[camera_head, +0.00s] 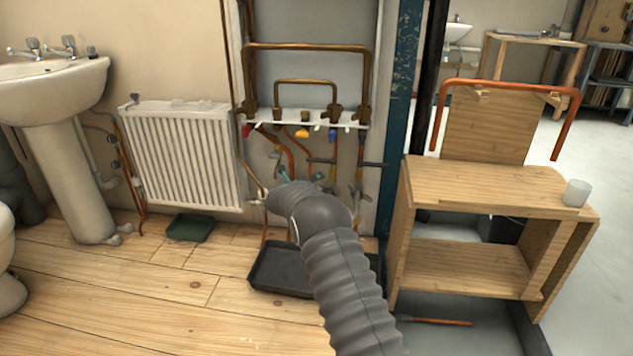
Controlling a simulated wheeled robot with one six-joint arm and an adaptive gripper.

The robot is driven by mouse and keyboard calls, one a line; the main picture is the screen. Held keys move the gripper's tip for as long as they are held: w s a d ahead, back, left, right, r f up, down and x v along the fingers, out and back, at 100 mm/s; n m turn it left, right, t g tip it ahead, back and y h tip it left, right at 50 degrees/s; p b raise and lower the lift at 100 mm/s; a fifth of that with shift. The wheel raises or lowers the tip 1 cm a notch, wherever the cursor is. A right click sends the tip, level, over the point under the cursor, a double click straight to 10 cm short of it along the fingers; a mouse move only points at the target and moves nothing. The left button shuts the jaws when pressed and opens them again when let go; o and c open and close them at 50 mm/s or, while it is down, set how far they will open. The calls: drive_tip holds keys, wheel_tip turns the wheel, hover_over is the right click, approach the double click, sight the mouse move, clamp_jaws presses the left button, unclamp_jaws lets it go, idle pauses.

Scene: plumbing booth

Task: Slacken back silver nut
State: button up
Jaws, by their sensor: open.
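The copper pipework (307,48) stands against the wall panel, with brass fittings, a white strip and coloured valve handles below it. Small silver-looking fittings (357,190) sit on the lower pipes, too small to tell which is the back silver nut. My grey ribbed arm reaches up from the bottom centre to the lower pipes. Its rounded wrist hides part of them, and my gripper's fingers are hidden behind it. A small teal piece (285,176) shows just above the wrist; I cannot tell what it belongs to.
A black tray (272,273) lies on the floor under the pipes. A white radiator (185,155) and a basin (55,85) are at left, with a green tray (190,228) below the radiator. A wooden bench (485,180) with a white cup (577,193) stands at right.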

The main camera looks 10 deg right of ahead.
drive_tip(key=shift+w+d+f, duration=0.15)
drive_tip(key=shift+w+d, duration=0.25)
drive_tip(key=shift+w, duration=0.1)
drive_tip(key=shift+c, duration=0.3)
clamp_jaws()
drive_tip(key=shift+f, duration=0.1)
wheel_tip(320, 180, down, 6)
drive_tip(key=n+t+h+b, duration=0.3)
drive_tip(key=n+t, duration=0.1)
drive_tip(key=n, duration=0.9)
drive_tip(key=shift+f, duration=0.15)
